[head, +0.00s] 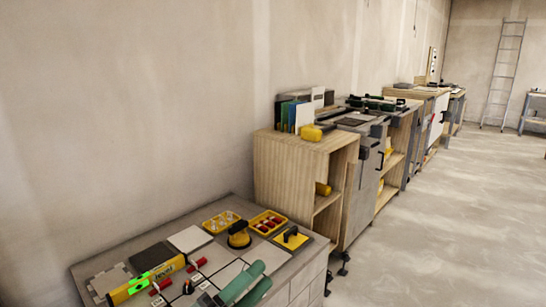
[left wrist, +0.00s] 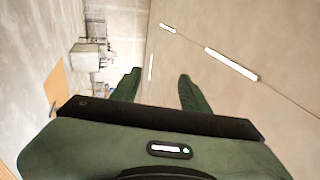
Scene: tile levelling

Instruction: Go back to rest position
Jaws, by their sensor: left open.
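My left gripper (head: 264,274) shows as green-teal fingers at the bottom edge of the head view, over the front of the tile bench (head: 312,268). In the left wrist view its two dark green fingers (left wrist: 158,83) stand apart with nothing between them. A yellow spirit level (head: 147,279) with a green light lies on the bench, left of the gripper. My right gripper is in neither view.
Red-handled pieces (head: 197,264), a white tile (head: 190,238), yellow trays (head: 267,222) and a yellow-black suction tool (head: 292,238) crowd the bench. A wooden cabinet (head: 285,175) and more workbenches line the wall. The floor (head: 440,230) at right is clear.

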